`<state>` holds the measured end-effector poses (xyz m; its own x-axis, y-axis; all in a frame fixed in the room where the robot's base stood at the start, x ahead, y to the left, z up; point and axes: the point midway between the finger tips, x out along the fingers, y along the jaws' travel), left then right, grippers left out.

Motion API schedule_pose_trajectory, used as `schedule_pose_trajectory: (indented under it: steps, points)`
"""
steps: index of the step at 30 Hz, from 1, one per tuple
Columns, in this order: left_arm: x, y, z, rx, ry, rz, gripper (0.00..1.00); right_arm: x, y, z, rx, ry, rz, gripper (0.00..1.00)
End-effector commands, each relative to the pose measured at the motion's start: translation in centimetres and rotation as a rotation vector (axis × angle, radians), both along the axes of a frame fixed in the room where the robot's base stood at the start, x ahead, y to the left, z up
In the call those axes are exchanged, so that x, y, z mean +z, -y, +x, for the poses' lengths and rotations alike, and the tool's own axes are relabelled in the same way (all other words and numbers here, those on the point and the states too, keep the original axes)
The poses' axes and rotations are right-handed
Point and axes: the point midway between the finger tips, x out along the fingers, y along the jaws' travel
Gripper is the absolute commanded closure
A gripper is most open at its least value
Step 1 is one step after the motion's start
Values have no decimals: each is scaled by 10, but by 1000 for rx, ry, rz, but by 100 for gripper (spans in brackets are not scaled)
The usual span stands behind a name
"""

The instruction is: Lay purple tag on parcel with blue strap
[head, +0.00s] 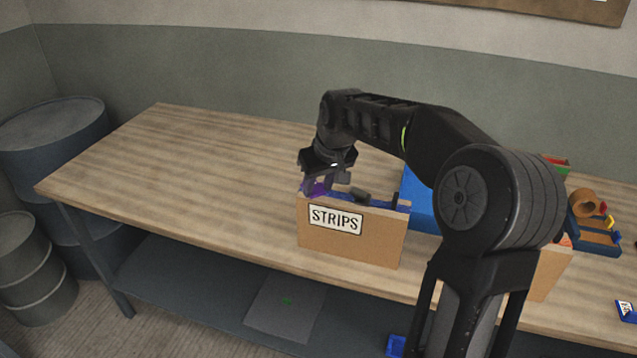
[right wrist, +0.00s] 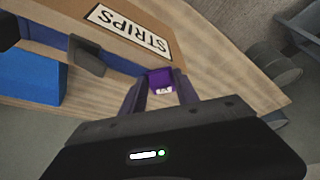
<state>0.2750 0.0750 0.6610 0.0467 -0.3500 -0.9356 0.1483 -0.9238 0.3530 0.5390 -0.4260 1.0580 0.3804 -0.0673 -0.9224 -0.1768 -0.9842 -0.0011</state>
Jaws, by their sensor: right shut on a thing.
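A purple tag (head: 318,188) is held in my right gripper (head: 325,184), at the left end of the cardboard box marked STRIPS (head: 350,240). In the right wrist view the purple tag (right wrist: 160,81) shows between the fingertips (right wrist: 161,88), with small white marks on it. The gripper is shut on it. Blue shows along the top of the STRIPS box; I cannot tell whether it is a strap or a lining. The tag is close to the box rim; whether they touch is unclear. I cannot make out a parcel with a blue strap. My left gripper is out of view.
A blue container (head: 421,206) stands behind the STRIPS box, partly hidden by my right arm. A tray (head: 594,236) with a brown ring and coloured pieces is at the right. The left part of the wooden table (head: 170,180) is clear. Drums (head: 52,135) stand left of it.

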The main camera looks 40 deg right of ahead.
Motion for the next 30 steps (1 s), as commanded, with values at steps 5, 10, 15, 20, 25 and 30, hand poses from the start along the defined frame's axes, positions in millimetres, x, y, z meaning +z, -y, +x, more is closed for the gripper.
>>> schedule_pose_trajectory:
  steps: [5,10,15,20,25,30]
  points:
    - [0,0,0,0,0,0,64,0,0,0,0,1,0,100]
    - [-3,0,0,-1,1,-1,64,-4,0,0,0,1,0,62]
    - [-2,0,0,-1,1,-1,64,-3,0,0,0,1,0,49]
    - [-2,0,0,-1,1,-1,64,-2,0,0,0,1,0,41]
    - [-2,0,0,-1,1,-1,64,-2,0,0,0,1,0,41]
    - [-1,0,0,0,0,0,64,6,0,-1,0,3,-1,41]
